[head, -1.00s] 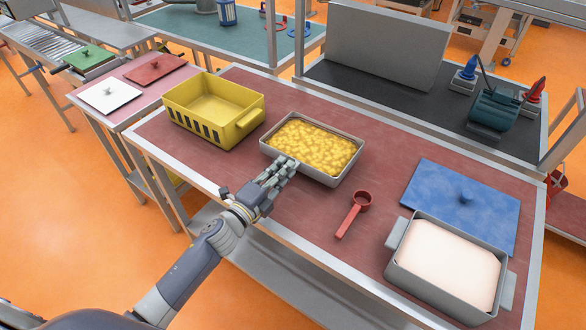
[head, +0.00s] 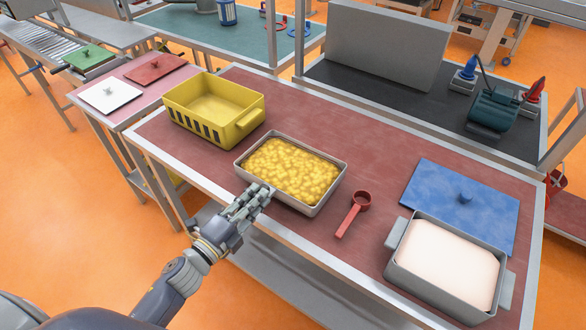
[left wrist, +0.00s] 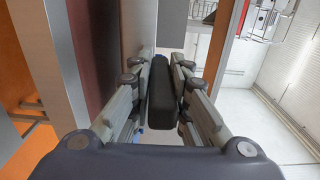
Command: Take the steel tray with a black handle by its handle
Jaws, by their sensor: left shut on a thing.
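The steel tray (head: 321,205), filled with yellow lumpy contents, is on or just above the red table top, left of its middle; I cannot tell whether it touches the table. My left gripper (head: 262,191) is at the tray's near left side, shut on the black handle. In the left wrist view the black handle (left wrist: 161,92) stands between the two fingers of my left gripper (left wrist: 160,75). In the head view the fingers hide the handle. My right gripper is not in view.
A yellow crate (head: 247,124) stands behind and left of the tray. A red scoop (head: 352,214) lies to its right. A grey container with pale contents (head: 408,262) and a blue lid (head: 430,185) are at the right. The table's front edge is just below my gripper.

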